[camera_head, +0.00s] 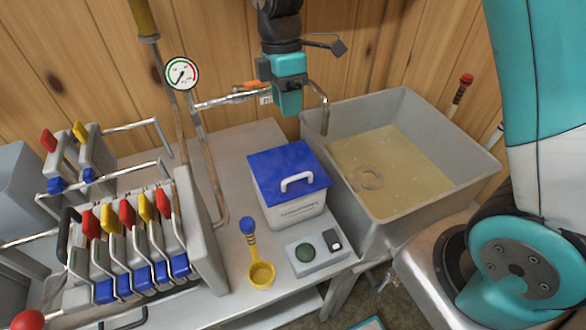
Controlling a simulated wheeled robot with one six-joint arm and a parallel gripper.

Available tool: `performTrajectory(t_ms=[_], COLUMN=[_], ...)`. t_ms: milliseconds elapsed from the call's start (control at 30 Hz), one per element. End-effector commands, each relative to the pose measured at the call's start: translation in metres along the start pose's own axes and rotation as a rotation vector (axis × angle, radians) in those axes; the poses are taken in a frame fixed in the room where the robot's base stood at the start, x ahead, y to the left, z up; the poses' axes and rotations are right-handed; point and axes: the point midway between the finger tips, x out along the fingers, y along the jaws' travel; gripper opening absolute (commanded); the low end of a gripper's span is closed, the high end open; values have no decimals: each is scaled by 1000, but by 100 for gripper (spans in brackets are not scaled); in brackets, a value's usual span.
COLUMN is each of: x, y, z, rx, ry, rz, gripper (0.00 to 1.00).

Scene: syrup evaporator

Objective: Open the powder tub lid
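The powder tub (294,211) is a white box standing on the grey bench. Its blue lid (275,172) lies closed on top, with a white bar handle (297,181) on it. My gripper (289,108) hangs down from the top of the view, above and behind the tub and apart from the lid. I see its teal body from the side. Its fingers cannot be made out clearly, so I cannot tell whether they are open. Nothing shows held in it.
A grey basin (478,158) of amber liquid stands right of the tub. A small scale (331,262) and a yellow scoop (262,273) lie in front. A pipe with a gauge (182,74) rises behind left. Coloured-handled valves (128,214) fill the left.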

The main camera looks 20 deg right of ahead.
Motion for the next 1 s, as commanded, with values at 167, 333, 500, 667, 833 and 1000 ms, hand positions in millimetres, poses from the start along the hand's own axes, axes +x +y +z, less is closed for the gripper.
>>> performTrajectory(t_ms=[167,333,500,667,833,1000], x=[15,46,85,122,153,171], y=[4,2,2,1,1,2], z=[1,2,2,2,2,2], rx=[-21,-21,-20,-20,-20,-20], ry=[-8,-8,-8,-8,-8,-7], rz=[-11,-13,-13,-13,-11,-8], gripper=[38,38,38,38,38,38])
